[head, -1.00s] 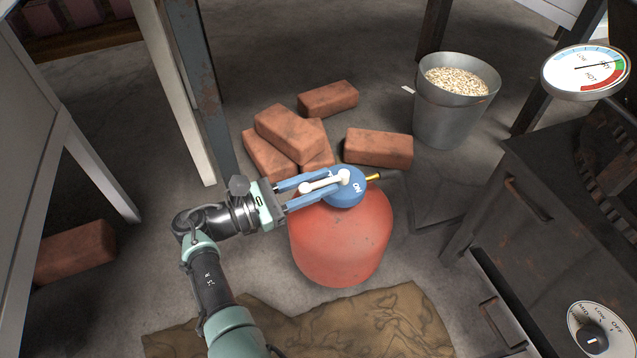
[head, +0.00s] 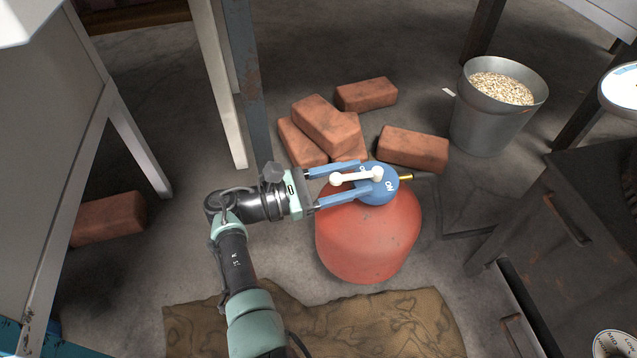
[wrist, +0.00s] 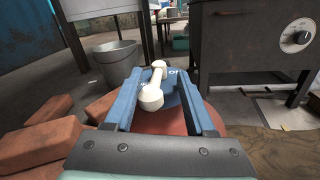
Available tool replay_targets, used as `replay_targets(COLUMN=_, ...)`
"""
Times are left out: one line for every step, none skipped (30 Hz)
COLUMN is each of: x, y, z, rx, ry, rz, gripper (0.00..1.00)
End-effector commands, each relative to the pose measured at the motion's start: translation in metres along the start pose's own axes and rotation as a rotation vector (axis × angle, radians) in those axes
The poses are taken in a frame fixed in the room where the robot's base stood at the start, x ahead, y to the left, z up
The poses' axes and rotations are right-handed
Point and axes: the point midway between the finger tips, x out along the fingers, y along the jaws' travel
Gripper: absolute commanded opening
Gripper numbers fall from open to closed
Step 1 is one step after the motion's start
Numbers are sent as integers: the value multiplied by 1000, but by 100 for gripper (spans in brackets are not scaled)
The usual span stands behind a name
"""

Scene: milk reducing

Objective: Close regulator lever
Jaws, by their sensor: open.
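The red gas bottle (head: 368,238) stands on the floor, with a round blue regulator (head: 383,193) on top marked "ON". The white regulator lever (head: 355,177) has rounded ends. It points left from the regulator toward my wrist. My gripper (head: 350,182) is open above the bottle, with its two blue fingers on either side of the lever. In the wrist view the lever (wrist: 154,92) lies between the fingers, and the regulator (wrist: 170,84) is beyond, partly hidden by them. I cannot tell whether either finger touches the lever.
Several bricks (head: 325,124) lie behind the bottle. A metal bucket of pellets (head: 490,120) stands at the back right. A dark stove (head: 590,205) is on the right. A brown cloth (head: 390,322) lies in front. A table leg (head: 242,100) stands behind my arm.

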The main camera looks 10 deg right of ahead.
Motion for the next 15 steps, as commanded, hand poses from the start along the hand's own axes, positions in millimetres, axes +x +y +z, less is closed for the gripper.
replay_targets(x=-3, y=1, z=1, rx=0, ry=0, rz=2, gripper=55)
replay_targets(x=-6, y=1, z=1, rx=0, ry=1, rz=3, gripper=55)
replay_targets(x=-10, y=1, z=2, rx=-1, ry=1, rz=3, gripper=55)
replay_targets(x=-14, y=2, z=2, rx=-1, ry=1, rz=3, gripper=55)
replay_targets(x=-19, y=2, z=3, rx=-3, ry=0, rz=5, gripper=55)
replay_targets(x=-27, y=2, z=4, rx=-2, ry=-1, rz=5, gripper=55)
replay_targets(x=-33, y=2, z=3, rx=-3, ry=0, rz=5, gripper=55)
replay_targets(x=-40, y=2, z=3, rx=-2, ry=1, rz=6, gripper=55)
replay_targets(x=-49, y=2, z=3, rx=-3, ry=0, rz=5, gripper=55)
replay_targets(x=-56, y=2, z=3, rx=-2, ry=-1, rz=6, gripper=55)
replay_targets(x=-63, y=2, z=1, rx=-2, ry=0, rz=4, gripper=55)
replay_targets(x=-72, y=2, z=1, rx=-3, ry=1, rz=5, gripper=55)
replay_targets(x=-78, y=1, z=1, rx=-1, ry=0, rz=4, gripper=55)
replay_targets(x=-85, y=1, z=0, rx=-2, ry=0, rz=4, gripper=55)
replay_targets(x=-93, y=1, z=-1, rx=-1, ry=0, rz=4, gripper=55)
